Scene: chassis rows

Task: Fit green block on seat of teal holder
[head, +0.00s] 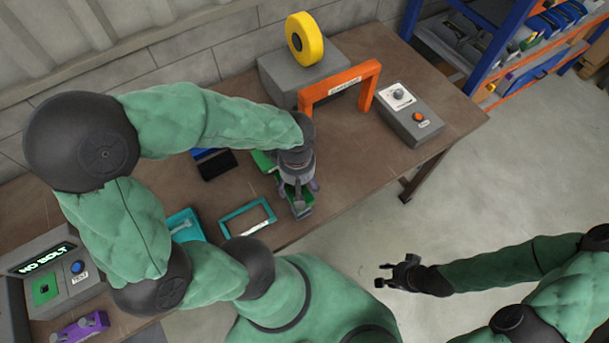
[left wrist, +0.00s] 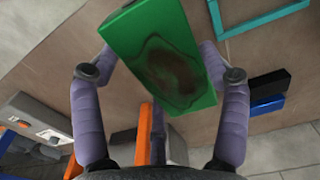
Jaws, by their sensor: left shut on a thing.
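The green block (head: 301,208) is in my left gripper (head: 297,188) near the table's front edge. In the left wrist view the green block (left wrist: 160,55) sits between the two fingers (left wrist: 160,70), with a dark brownish patch on its face. A teal rectangular frame (head: 229,218) lies on the table left of the block; its edge also shows in the left wrist view (left wrist: 262,24). A second teal piece (head: 181,219) is farther left, partly behind my arm. I cannot tell which is the holder. My right gripper (head: 391,275) is open and empty, off the table over the floor.
Another green piece (head: 262,160) and a blue-and-black piece (head: 214,163) lie behind. An orange arch (head: 341,84), a yellow reel (head: 304,39) and a grey button box (head: 408,113) stand farther back. A "NO BOLT" station (head: 48,272) and a purple piece (head: 80,328) are at left.

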